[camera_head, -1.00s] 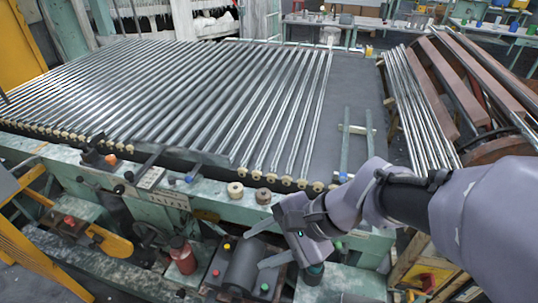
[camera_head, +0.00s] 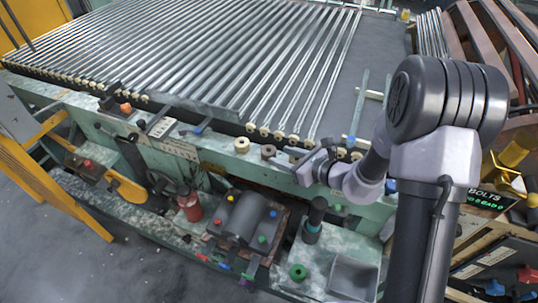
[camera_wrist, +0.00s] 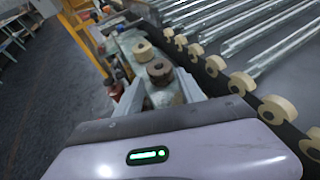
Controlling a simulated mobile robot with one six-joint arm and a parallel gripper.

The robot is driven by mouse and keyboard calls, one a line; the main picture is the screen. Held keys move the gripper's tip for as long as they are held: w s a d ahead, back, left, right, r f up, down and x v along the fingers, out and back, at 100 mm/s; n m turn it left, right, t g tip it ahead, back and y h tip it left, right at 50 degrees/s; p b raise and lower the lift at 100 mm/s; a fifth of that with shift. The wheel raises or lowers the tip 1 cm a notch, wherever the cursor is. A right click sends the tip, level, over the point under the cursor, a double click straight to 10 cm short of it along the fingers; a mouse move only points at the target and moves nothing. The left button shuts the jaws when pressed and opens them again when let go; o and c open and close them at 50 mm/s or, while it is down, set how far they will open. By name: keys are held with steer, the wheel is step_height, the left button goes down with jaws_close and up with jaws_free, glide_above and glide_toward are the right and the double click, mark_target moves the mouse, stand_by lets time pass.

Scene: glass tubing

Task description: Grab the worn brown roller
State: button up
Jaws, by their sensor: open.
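The worn brown roller (camera_head: 268,151) sits upright on the green machine ledge, a short, dark brown disc with a hole in its top. It also shows in the wrist view (camera_wrist: 159,73), ahead of my gripper and between the lines of its two fingers. A cream roller (camera_head: 241,144) stands just left of it, and just beyond it in the wrist view (camera_wrist: 142,50). My gripper (camera_head: 287,159) is open and empty, close to the right of the brown roller. Whether a finger touches the roller cannot be told.
Glass tubes (camera_head: 200,60) lie on a conveyor behind, with a row of cream end wheels (camera_wrist: 243,82) close to my gripper's right side. Below the ledge are a dark cylinder with coloured knobs (camera_head: 245,220), a red bottle (camera_head: 190,205) and a green-based post (camera_head: 313,222).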

mark_target(274, 153)
steer(key=x, duration=0.4)
steer(key=shift+w+a+f+b, duration=0.2)
steer(key=shift+a+b, duration=0.1)
steer(key=shift+b, duration=0.1)
steer(key=c, duration=1)
